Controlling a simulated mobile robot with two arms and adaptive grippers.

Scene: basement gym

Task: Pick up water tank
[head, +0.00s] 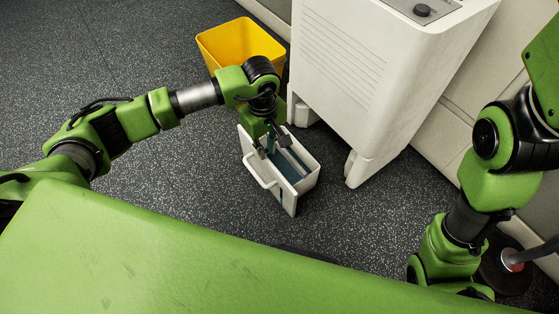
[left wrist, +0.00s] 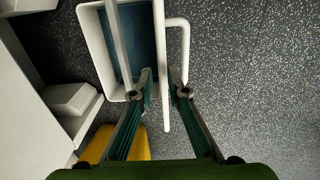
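The water tank (head: 291,205) is a white open-topped box with a loop handle on its near left side, standing on the floor. Blue-green shows inside it. My left gripper (head: 270,148) points down at the tank's handle side. In the left wrist view, the gripper (left wrist: 164,92) is open, with the handle-side wall of the tank (left wrist: 160,60) between its fingers. One finger is over the tank's inside and the other overlaps the handle; I cannot tell whether they touch. My right arm shows at the right, but its gripper is out of view.
A large white appliance (head: 350,75) stands just behind the tank. A yellow bin (head: 240,45) is behind my left arm. A dark round weight (head: 503,270) lies at the lower right. The speckled floor (head: 370,225) right of the tank is clear.

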